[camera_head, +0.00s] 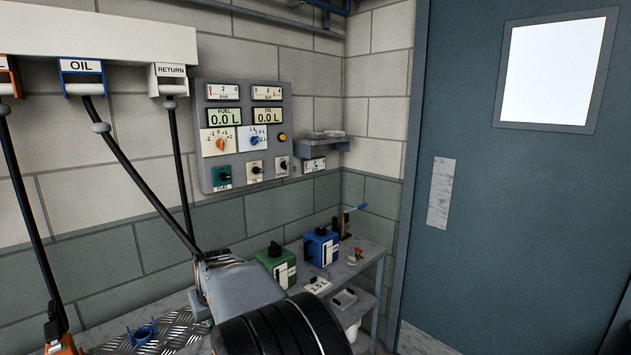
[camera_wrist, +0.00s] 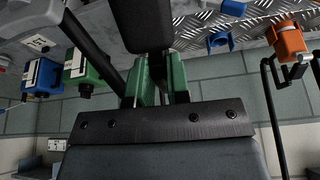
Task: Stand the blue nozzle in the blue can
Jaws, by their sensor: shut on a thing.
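The blue can (camera_head: 321,247) stands on the grey shelf, right of the green can; it also shows at the left in the wrist view (camera_wrist: 45,78). In the head view my arm hides the gripper and most of the nozzle. The nozzle is apart from the blue can. The nozzle's tip and the can's opening cannot be made out.
The green can (camera_head: 277,265) stands left of the blue can. An empty blue holder (camera_head: 143,334) sits on the checker plate; an orange nozzle (camera_wrist: 289,42) is beside it. Hoses hang at the left. A control panel (camera_head: 243,135) is on the wall; a blue door (camera_head: 490,190) is at right.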

